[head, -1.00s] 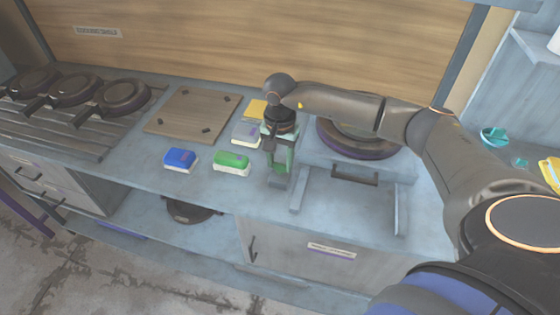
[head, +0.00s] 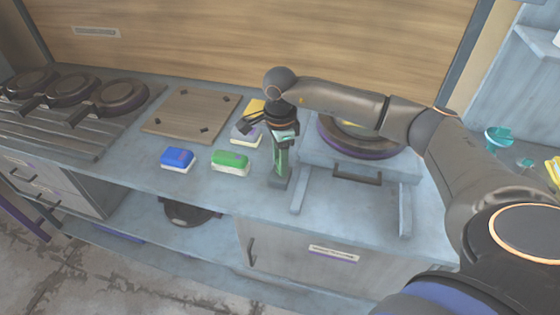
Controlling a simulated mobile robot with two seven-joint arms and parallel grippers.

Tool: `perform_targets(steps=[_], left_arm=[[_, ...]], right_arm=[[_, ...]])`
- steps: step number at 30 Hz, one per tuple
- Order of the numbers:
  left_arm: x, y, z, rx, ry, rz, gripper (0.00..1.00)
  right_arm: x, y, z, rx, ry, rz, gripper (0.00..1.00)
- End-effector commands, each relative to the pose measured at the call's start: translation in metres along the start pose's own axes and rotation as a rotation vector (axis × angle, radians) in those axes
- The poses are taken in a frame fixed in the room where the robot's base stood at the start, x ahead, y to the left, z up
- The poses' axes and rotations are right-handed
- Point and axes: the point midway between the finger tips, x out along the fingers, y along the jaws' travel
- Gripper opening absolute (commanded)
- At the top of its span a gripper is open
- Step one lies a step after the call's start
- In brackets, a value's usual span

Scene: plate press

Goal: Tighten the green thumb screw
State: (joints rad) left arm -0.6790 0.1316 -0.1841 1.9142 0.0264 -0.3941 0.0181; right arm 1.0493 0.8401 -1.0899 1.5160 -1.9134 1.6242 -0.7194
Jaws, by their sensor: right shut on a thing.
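A green upright post (head: 281,160) stands on a small grey base at the counter's middle, just left of the press. My right gripper (head: 283,136) points down at its top and is shut on the green thumb screw there. The gripper's dark body and fingers hide most of the screw, so its thread and seating cannot be made out. My left gripper is not in view.
The grey press stand (head: 300,188) with a round dark plate (head: 360,147) is right of the post. A green block (head: 230,161), a blue block (head: 177,158) and a yellow block (head: 255,107) lie to the left. A wooden board (head: 190,113) and several dark pans are farther left.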

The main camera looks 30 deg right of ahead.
Motion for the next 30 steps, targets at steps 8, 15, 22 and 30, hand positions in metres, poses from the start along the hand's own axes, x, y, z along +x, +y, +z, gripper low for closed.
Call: perform_targets(steps=[8, 15, 22, 30], left_arm=[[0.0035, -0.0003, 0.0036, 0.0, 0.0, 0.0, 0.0], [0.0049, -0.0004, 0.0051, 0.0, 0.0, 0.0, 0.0], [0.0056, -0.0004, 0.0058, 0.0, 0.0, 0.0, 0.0], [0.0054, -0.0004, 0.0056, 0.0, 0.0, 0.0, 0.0]], right_arm=[[0.0001, -0.0006, -0.0011, 0.266, 0.002, -0.002, 0.0], [-0.0002, -0.0005, -0.0012, 0.494, 0.003, -0.002, 0.0], [-0.0003, -0.0004, -0.0012, 0.712, 0.003, -0.002, 0.0], [-0.0007, -0.0004, -0.001, 0.969, 0.002, -0.002, 0.0]])
